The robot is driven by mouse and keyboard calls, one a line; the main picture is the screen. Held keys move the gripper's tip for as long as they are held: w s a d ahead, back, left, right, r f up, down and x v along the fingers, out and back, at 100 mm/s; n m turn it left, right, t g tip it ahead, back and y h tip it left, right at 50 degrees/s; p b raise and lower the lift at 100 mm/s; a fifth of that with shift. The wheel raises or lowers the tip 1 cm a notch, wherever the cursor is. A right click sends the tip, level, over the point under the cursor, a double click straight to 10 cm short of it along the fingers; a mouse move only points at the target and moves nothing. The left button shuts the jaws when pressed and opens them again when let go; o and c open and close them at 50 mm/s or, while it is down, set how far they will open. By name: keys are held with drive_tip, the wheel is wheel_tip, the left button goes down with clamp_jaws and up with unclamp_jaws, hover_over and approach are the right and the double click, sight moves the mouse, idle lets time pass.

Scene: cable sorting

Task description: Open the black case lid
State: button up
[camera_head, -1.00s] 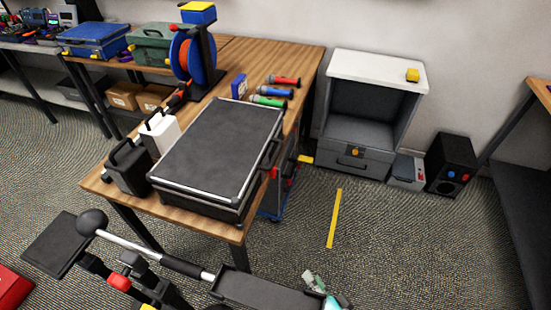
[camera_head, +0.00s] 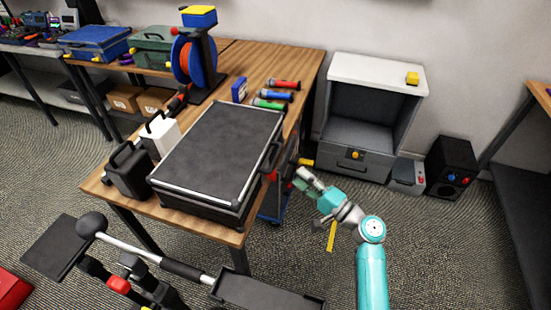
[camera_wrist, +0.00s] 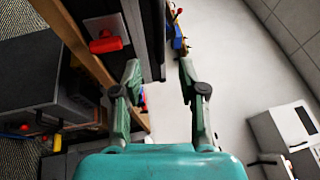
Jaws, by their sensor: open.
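The black case (camera_head: 222,145) lies flat on the wooden table with its lid closed. Its lid has silver edges. A dark handle (camera_head: 270,158) is on its right side. My gripper (camera_head: 302,178) is beyond the right edge of the table, to the right of the case and apart from it. In the wrist view my gripper (camera_wrist: 160,72) shows two spread fingers with nothing held between them. A dark upright strip beside the wooden edge there looks like the case side, but I cannot tell for sure.
The wooden table (camera_head: 150,205) also holds a black box (camera_head: 130,172), a white box (camera_head: 160,133), a cable reel (camera_head: 193,60) and several coloured cylinders. A blue cart stands under the table's right side. A grey cabinet (camera_head: 375,65) is at the back wall.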

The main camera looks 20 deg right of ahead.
sight(275, 157)
drive_tip(key=x, duration=1)
drive_tip(key=shift+w+a, duration=0.15)
drive_tip(key=shift+w, duration=0.1)
clamp_jaws()
